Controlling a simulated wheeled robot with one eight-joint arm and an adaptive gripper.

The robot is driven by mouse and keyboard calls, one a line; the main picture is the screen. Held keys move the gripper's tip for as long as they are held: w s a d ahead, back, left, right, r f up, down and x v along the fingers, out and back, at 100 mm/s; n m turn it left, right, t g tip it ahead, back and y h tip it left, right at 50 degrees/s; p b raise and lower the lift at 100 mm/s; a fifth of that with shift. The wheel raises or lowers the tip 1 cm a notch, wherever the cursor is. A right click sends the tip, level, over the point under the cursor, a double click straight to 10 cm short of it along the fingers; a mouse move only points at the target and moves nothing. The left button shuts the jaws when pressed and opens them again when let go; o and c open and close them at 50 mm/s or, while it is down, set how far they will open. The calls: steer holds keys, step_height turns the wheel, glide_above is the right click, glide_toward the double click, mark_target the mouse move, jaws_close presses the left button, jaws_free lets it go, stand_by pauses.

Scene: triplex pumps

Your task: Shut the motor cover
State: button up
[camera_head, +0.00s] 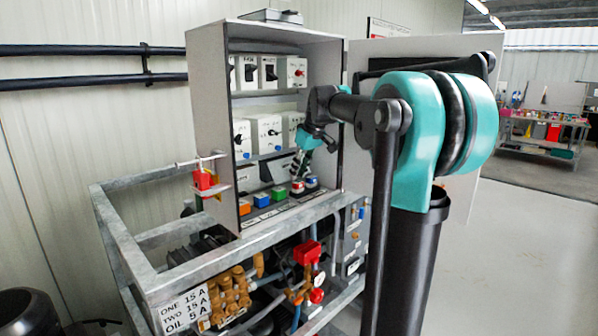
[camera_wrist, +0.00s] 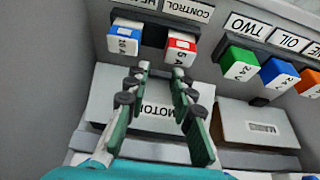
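The motor cover is a pale panel marked MOTOR (camera_wrist: 125,115) in the wrist view. It lies behind and between my gripper's fingers, which hide parts of it. I cannot tell how far its edge stands off the cabinet. My gripper (camera_wrist: 161,68) has two dark green fingers with a clear gap between them and nothing held. In the head view, my gripper (camera_head: 297,178) reaches down into the open cabinet (camera_head: 209,110), near the white blocks. I cannot tell whether a finger touches the cover.
A blue-and-white block (camera_wrist: 125,38) and a red-and-white block (camera_wrist: 180,47) sit just beyond the fingertips. Green (camera_wrist: 238,62) and blue (camera_wrist: 277,75) blocks are to the right. A second panel (camera_wrist: 250,122) lies beside the motor cover. The cabinet's door (camera_head: 470,45) stands open at right.

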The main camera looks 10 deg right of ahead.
jaws_close()
steer(key=shift+f, duration=0.1)
steer(key=shift+w+a+f+t+y, duration=0.1)
steer(key=shift+w+f+t+y, duration=0.1)
steer(key=shift+f+t+y, duration=0.3)
steer(key=t+y, duration=0.1)
steer(key=w+f+t, duration=0.1)
steer(key=t, duration=0.1)
steer(key=shift+w+a+f+y, duration=0.1)
steer(key=shift+a+f+y, duration=0.05)
steer(key=shift+a+y, duration=0.25)
steer(key=shift+w+a+f, duration=0.15)
steer(key=shift+w+a, duration=0.05)
steer(key=shift+f, duration=0.1)
steer(key=o, duration=0.7)
jaws_free()
steer(key=shift+w+a, duration=0.1)
